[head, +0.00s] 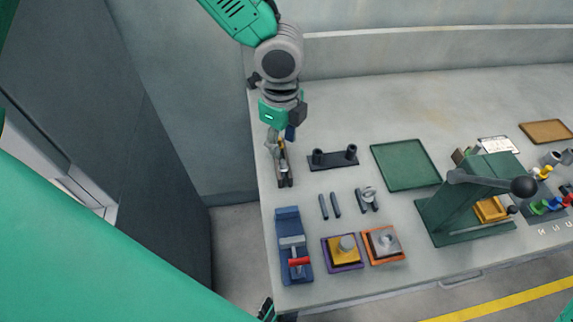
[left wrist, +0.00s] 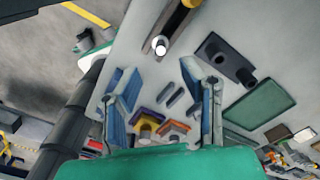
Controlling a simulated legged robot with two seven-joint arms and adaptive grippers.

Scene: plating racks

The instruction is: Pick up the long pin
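Two dark pins lie side by side on the table in the head view, a left one (head: 323,206) and a right one (head: 335,204). They look alike in length, so I cannot tell which is the long pin. In the left wrist view dark pins (left wrist: 175,97) show between my fingers, farther off. My right gripper is not clearly in view.
A dark block with two sockets (head: 333,160) and a green tray (head: 406,165) stand behind and right of the pins. A green lever press (head: 465,200) stands right.

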